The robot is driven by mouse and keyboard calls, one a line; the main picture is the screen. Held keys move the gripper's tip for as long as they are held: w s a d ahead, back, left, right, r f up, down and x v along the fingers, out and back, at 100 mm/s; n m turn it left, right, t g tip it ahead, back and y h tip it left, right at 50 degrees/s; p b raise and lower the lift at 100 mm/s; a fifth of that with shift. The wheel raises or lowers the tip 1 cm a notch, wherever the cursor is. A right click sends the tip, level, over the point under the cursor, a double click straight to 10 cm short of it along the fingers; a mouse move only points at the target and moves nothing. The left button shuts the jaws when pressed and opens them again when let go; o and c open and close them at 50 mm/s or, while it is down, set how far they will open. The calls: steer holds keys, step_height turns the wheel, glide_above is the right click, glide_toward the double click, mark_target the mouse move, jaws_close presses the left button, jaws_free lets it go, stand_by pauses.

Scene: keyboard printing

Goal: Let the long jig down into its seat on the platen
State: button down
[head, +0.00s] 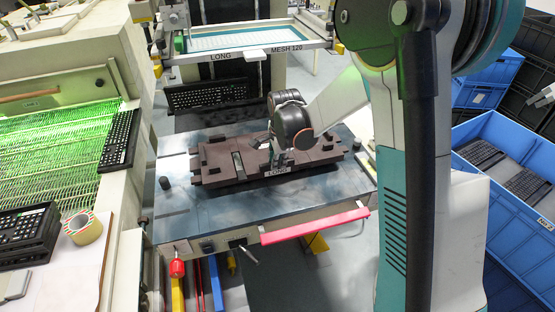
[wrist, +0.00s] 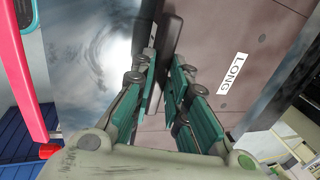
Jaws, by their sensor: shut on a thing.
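In the wrist view, the teal fingers of my gripper (wrist: 160,95) close around this bar, and the jig's brown face (wrist: 215,35) fills the right. The seat under the jig is hidden.
A screen frame (head: 250,53) marked "LONG MESH 120" stands raised behind the platen. Black pegs (head: 164,183) stand on the platen. A pink bar (head: 314,226) runs along its front edge. A lit green machine is at left; blue crates (head: 505,130) are at right.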

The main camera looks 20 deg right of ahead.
steer(key=shift+s+b+x, duration=0.2)
steer(key=shift+b+x, duration=0.5)
steer(key=shift+x, duration=0.05)
steer(key=shift+s+b+x, duration=0.15)
steer(key=shift+b+x, duration=0.5)
steer(key=shift+x, duration=0.1)
stand_by(2.3)
steer(key=c, duration=1.5)
jaws_free()
steer(key=shift+f, duration=0.1)
steer(key=shift+w+r+p+v, duration=0.1)
steer(key=shift+w+p+v, duration=0.2)
steer(key=shift+p+v, duration=0.65)
steer(key=shift+w+r+p+v, duration=0.1)
steer(key=shift+w+p+v, duration=0.3)
steer(key=shift+v, duration=0.95)
steer(key=shift+w+p+v, duration=0.15)
steer(key=shift+p+v, duration=0.7)
steer(key=shift+v, duration=0.3)
